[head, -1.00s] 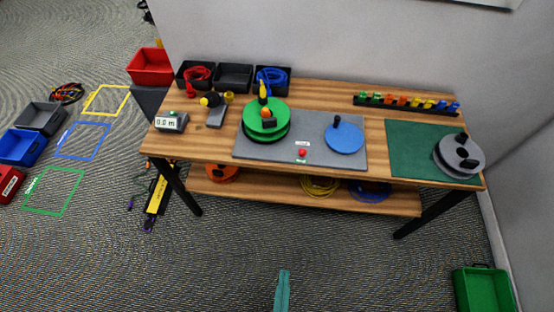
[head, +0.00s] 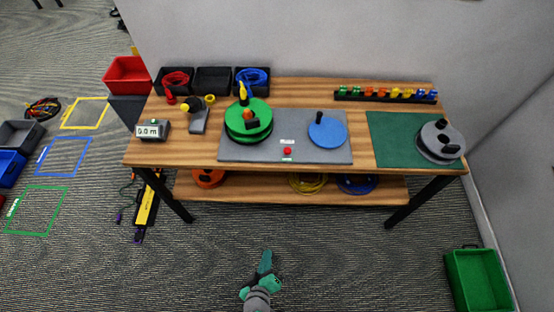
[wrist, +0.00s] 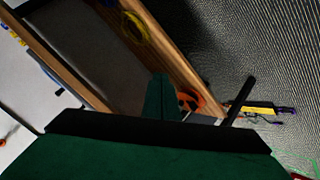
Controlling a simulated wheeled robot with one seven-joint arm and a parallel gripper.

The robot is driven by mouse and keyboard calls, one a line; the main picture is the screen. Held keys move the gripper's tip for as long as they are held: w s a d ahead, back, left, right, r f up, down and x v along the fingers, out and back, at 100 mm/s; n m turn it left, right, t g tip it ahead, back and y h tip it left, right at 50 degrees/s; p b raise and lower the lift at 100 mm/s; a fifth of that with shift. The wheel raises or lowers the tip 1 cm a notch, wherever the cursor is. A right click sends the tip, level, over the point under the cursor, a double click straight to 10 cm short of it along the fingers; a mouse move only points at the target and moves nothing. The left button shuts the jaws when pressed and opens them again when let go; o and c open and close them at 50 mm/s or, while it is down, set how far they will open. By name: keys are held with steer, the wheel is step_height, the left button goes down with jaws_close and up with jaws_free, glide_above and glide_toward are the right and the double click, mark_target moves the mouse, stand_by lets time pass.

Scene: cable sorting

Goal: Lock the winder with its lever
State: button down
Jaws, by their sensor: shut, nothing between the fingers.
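The winder, a green stacked reel (head: 249,130), stands on the grey mat (head: 235,152) left of the table's middle. A yellow upright lever-like piece (head: 242,92) rises at its back edge, and an orange and black knob sits on its top. Whether the lever is locked cannot be told. A blue disc (head: 327,132) with a black handle is on the same mat. My gripper (head: 265,258) is shut and empty, in front of the table and well apart from the winder. Its teal fingers also show in the wrist view (wrist: 160,98), where the winder is not seen.
A red button (head: 288,151) is on the mat. A grey reel (head: 440,140) stands on a green mat at the right. Cable bins (head: 212,80) line the back left. The lower shelf (head: 240,192) holds cable coils. Floor before the table is free.

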mark_target(287, 151)
steer(key=w+r+n+t+h, duration=0.15)
steer(key=w+h, duration=0.35)
steer(key=w, duration=0.6)
steer(key=w+a+r+m+t+h, duration=0.1)
steer(key=w+a+r+h, duration=0.2)
steer(key=r, duration=0.4)
steer(key=w+a+r+h, duration=0.3)
steer(key=a+r+h, duration=0.1)
steer(key=r, duration=0.3)
steer(key=shift+w+r+m+t+h, duration=0.3)
steer(key=shift+w+r+m+t, duration=0.05)
steer(key=shift+w+r, duration=0.05)
steer(key=x, duration=1.4)
